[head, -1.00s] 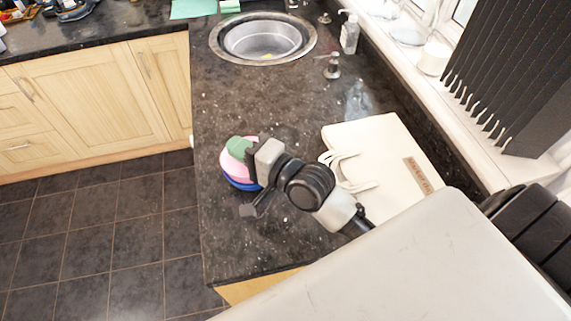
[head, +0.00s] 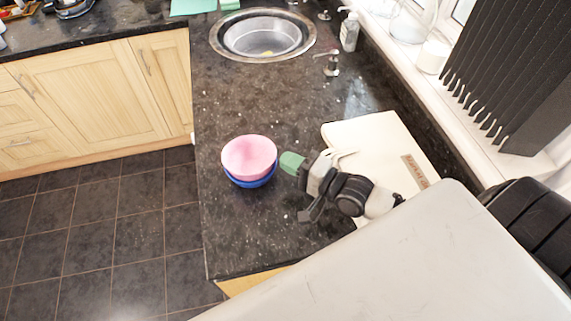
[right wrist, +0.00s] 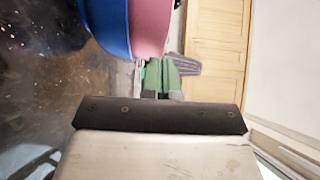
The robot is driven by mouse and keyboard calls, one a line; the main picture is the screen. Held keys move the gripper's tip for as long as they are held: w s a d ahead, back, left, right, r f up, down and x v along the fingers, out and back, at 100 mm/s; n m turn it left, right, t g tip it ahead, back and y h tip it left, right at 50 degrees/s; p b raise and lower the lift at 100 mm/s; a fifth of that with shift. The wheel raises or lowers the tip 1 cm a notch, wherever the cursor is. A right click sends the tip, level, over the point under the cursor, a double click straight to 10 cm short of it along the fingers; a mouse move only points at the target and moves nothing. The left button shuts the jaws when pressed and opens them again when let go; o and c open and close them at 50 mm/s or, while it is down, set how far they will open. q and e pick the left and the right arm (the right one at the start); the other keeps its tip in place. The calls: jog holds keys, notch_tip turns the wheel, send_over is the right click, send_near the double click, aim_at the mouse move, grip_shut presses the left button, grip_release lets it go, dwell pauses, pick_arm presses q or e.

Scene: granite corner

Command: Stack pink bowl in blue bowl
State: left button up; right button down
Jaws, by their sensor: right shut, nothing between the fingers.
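The pink bowl (head: 249,157) sits inside the blue bowl (head: 252,183) on the dark counter in the head view, with only the blue bowl's lower front side showing below it. Both bowls also show at the top of the right wrist view, the blue bowl (right wrist: 108,22) to the left of the pink bowl (right wrist: 149,25). My right gripper (head: 291,163) is just right of the bowls, apart from them. Its green fingertips are shut and empty; they also show in the right wrist view (right wrist: 161,76). My left gripper is not in view.
A round metal sink (head: 262,36) is at the back of the counter (head: 225,230). A soap bottle (head: 350,31) and a tap fitting (head: 331,66) stand to its right. A cream bag or board (head: 395,150) lies behind my right arm. Counter left of and in front of the bowls is clear.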

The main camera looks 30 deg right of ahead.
aim_at(273, 166)
jog(key=shift+f, duration=0.65)
jog(key=shift+a+r+p, duration=0.1)
jog(key=shift+a+p, duration=0.05)
jog(key=shift+p, duration=0.2)
jog(key=shift+w+a, duration=0.1)
jog(key=shift+a, duration=0.25)
jog(key=shift+w+a, duration=0.2)
jog(key=shift+a, duration=0.6)
jog(key=shift+p, duration=0.3)
